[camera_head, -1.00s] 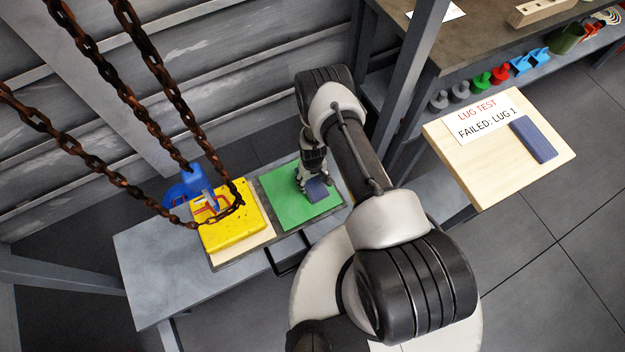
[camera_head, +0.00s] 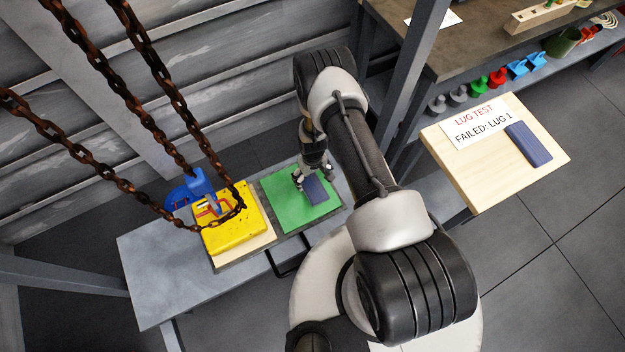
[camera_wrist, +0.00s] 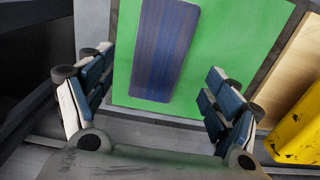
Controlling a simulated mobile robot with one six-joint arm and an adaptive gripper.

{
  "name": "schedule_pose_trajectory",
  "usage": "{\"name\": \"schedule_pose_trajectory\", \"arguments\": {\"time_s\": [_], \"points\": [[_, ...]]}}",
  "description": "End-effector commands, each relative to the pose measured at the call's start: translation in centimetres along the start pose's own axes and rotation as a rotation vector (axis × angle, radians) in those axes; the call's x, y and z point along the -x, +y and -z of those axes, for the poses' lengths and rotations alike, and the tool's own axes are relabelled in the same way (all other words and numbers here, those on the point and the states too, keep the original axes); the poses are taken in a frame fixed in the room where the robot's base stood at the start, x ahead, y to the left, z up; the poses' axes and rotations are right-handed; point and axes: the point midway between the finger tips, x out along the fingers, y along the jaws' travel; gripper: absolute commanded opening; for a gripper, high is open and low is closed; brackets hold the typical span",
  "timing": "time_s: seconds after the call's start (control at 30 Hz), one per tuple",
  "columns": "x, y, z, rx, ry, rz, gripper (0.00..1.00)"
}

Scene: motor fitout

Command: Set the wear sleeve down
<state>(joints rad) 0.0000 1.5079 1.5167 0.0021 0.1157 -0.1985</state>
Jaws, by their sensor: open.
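The wear sleeve appears to be the dark blue, flat block (camera_head: 314,190) lying on the green mat (camera_head: 278,206) on the low bench. It also shows in the wrist view (camera_wrist: 164,48), lying flat on the green. My gripper (camera_head: 307,181) is just beside the block, over the mat. In the wrist view its two fingers (camera_wrist: 152,105) are wide apart with nothing between them. The block lies beyond the fingertips, apart from both.
A yellow box (camera_head: 228,228) on a wooden board stands left of the mat, with a blue clamp (camera_head: 190,189) behind it. Rusty chains (camera_head: 160,90) hang at the left. A wooden board (camera_head: 480,185) at right bears a "LUG TEST FAILED: LUG 1" sign and another blue block (camera_head: 528,144).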

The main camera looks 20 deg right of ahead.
Motion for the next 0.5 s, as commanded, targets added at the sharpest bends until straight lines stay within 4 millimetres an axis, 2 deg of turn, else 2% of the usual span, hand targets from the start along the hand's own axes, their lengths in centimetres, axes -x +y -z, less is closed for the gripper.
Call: {"name": "schedule_pose_trajectory", "arguments": {"time_s": [0.03, 0.1, 0.2, 0.37, 0.47, 0.5], "points": [[1.6, 0.0, 0.1, 0.000, 0.001, 0.000, 0.82], [2.9, 0.0, 0.0, 0.000, 0.000, 0.000, 0.82], [4.5, 0.0, 0.0, 0.000, 0.000, 0.000, 0.82], [5.9, 0.0, 0.0, 0.000, 0.000, 0.000, 0.82], [7.2, 0.1, 0.6, -0.002, 0.007, -0.002, 0.82], [8.2, 0.2, 1.1, -0.004, 0.013, -0.003, 0.82]]}}
